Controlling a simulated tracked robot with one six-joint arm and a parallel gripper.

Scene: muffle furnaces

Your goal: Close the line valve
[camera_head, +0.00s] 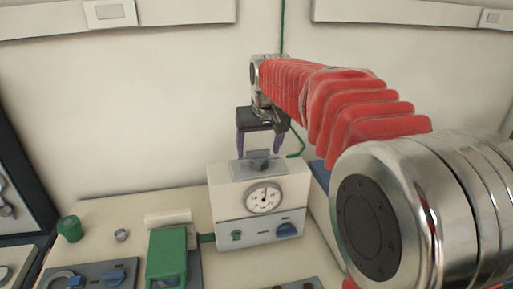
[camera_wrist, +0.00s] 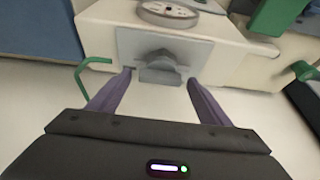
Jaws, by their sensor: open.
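A grey knob, which looks like the line valve (camera_wrist: 160,66), sits on a grey plate (camera_wrist: 127,45) on top of a white box (camera_head: 217,185). In the head view the plate (camera_head: 243,172) shows on the box's top, with the dark knob (camera_head: 260,164) at its middle. My gripper (camera_head: 259,153) points down just above it, with purple fingers apart. In the wrist view my open gripper (camera_wrist: 160,77) has one fingertip on each side of the knob. No contact shows, and I cannot tell the exact height gap.
The box front has a round gauge (camera_head: 263,198), a blue knob (camera_head: 288,230) and a small green knob (camera_head: 237,236). A green tube (camera_head: 299,146) runs behind the box. A green block (camera_head: 167,255) and a green cup (camera_head: 70,228) stand left on the bench (camera_head: 115,205).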

